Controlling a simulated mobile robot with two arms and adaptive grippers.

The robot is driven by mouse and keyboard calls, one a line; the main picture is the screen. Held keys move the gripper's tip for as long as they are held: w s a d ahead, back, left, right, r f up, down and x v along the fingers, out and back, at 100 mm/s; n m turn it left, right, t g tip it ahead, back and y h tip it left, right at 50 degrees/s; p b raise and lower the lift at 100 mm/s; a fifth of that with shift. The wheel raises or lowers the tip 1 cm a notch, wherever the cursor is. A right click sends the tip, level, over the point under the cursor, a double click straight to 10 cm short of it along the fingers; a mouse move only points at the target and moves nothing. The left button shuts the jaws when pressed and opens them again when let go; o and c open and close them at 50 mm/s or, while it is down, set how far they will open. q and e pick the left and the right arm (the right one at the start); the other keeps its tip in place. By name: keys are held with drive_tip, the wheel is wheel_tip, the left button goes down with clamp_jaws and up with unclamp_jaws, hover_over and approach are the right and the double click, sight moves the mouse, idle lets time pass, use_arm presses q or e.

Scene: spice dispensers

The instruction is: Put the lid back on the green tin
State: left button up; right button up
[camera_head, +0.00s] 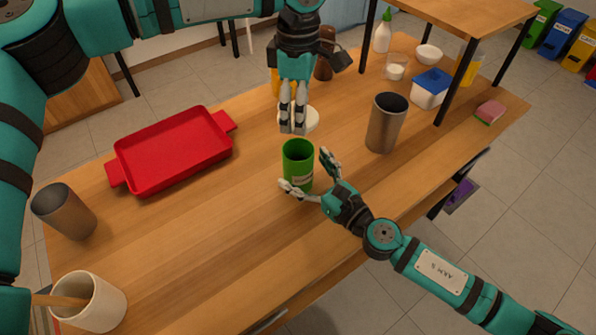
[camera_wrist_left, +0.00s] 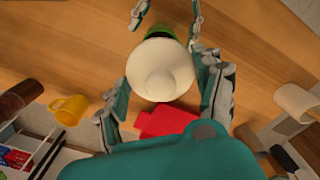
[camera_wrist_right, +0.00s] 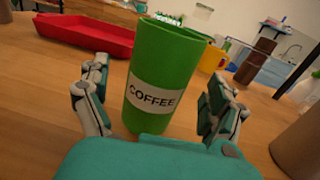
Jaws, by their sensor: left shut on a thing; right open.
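The green tin (camera_head: 298,160) stands upright and open-topped on the wooden table. In the right wrist view the tin (camera_wrist_right: 165,65) shows a COFFEE label. My left gripper (camera_head: 292,118) is shut on a cream-white lid (camera_head: 312,120), held above the table just behind the tin in the head view. The left wrist view shows the lid (camera_wrist_left: 160,78) with its round knob between the fingers, hiding most of the tin. My right gripper (camera_head: 310,176) is open, with its fingers on either side of the tin. I cannot tell whether they touch it.
A red tray (camera_head: 172,152) lies at the left. A grey metal cup (camera_head: 386,124) stands to the right of the tin, another (camera_head: 66,212) at the far left. A white crock (camera_head: 100,305) is at the front left. A yellow mug (camera_wrist_left: 68,110) and a brown shaker (camera_head: 325,55) stand behind my left gripper.

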sight(298, 153)
drive_tip(key=shift+x, duration=1.4)
drive_tip(key=c, duration=1.8)
use_arm(q)
drive_tip(key=shift+f, duration=2.45)
